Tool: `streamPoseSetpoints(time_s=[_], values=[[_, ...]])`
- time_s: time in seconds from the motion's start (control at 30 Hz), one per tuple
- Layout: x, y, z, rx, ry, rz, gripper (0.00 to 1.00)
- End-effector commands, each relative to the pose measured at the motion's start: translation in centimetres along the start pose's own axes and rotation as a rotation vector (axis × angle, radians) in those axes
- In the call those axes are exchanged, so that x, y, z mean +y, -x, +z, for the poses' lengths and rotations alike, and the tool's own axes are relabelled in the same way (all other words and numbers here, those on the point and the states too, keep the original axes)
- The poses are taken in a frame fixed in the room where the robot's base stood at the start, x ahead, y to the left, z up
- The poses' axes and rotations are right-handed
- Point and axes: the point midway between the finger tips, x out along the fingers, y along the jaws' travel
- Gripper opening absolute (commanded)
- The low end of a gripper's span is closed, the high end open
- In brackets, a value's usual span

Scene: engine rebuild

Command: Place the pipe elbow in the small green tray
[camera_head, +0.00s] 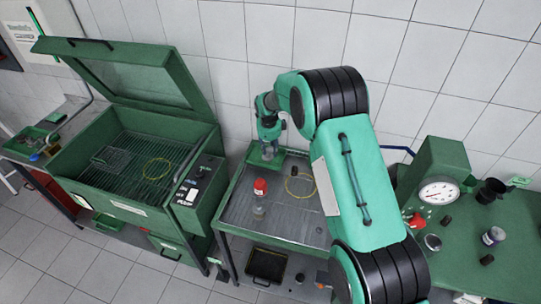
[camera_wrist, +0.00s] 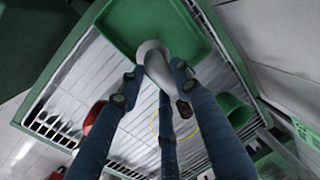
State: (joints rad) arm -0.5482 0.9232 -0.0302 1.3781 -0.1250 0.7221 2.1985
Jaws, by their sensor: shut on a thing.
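My gripper (camera_head: 268,140) is over the back left of the metal work table. In the wrist view my gripper (camera_wrist: 155,77) is shut on the pipe elbow (camera_wrist: 152,52), a pale grey curved piece between the fingers. The small green tray (camera_wrist: 197,38) is a shallow rectangle at the top of the wrist view, and the elbow overlaps its near edge there. In the head view the tray (camera_head: 278,160) lies below my gripper, partly hidden by it. The gap between elbow and tray is hard to judge.
A red-capped jar (camera_head: 260,188) and a yellow ring (camera_head: 299,197) are on the metal table (camera_head: 240,210). A green washing cabinet (camera_head: 130,215) with its lid raised stands left. A green bench (camera_head: 450,255) with a gauge (camera_head: 438,192) stands right. The table's front left is clear.

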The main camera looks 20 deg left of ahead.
Motion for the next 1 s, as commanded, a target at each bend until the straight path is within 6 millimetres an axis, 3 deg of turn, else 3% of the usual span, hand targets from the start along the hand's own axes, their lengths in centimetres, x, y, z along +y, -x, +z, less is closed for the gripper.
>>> streamPoseSetpoints(time_s=[0.27, 0.6, 1.0], values=[[0.1, -0.4, 0.0, 0.000, 0.000, 0.001, 0.00], [0.6, -3.5, 0.0, 0.000, 0.000, 0.000, 0.00], [0.7, -3.9, 0.0, 0.000, 0.000, 0.000, 0.00]])
